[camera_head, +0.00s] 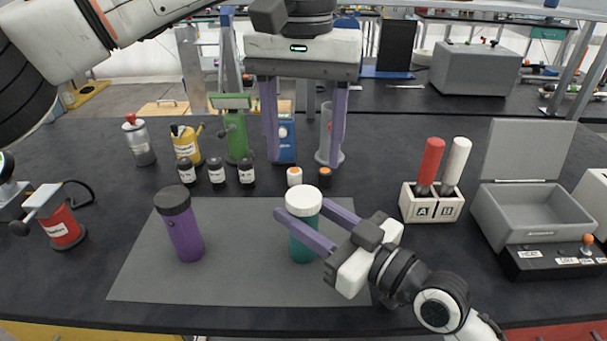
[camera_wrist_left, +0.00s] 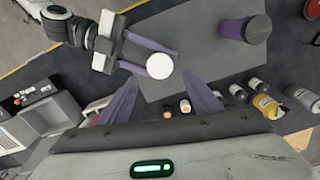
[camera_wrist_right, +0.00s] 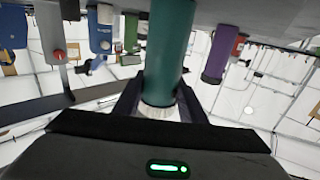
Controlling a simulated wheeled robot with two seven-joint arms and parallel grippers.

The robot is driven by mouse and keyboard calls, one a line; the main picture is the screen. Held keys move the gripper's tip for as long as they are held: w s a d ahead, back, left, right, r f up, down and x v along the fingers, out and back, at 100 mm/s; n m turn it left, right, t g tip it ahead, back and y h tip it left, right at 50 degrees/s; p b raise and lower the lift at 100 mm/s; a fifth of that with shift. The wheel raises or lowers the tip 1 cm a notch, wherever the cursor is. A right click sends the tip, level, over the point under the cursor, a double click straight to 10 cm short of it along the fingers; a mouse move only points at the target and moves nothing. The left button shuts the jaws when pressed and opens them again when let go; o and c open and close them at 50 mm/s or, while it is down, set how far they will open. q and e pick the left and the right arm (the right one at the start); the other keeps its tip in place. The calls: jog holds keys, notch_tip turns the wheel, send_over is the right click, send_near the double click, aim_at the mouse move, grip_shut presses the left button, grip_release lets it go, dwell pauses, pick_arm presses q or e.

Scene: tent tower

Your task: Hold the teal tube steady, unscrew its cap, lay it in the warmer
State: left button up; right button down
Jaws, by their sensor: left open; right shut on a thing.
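The teal tube (camera_head: 303,243) stands upright on the grey mat with its white cap (camera_head: 304,200) on top. My right gripper (camera_head: 318,232) is shut on the teal tube just below the cap, its fingers on either side; the tube also fills the middle of the right wrist view (camera_wrist_right: 168,50). My left gripper (camera_head: 304,155) is open and empty, pointing down above and behind the tube. In the left wrist view the white cap (camera_wrist_left: 160,66) lies beyond the spread fingers. The warmer is likely the grey box (camera_head: 520,205) with its lid raised, at the right.
A purple tube (camera_head: 184,230) with a dark cap stands on the grey mat (camera_head: 240,285) at left. Several small bottles (camera_head: 217,172) stand behind the mat. A holder with red and white handles (camera_head: 432,205) stands between the teal tube and the grey box.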

aim_at(303, 196)
pick_arm(q)
jog(key=shift+f+m, duration=0.15)
jog(key=shift+m, duration=0.65)
jog(key=shift+f, duration=3.9)
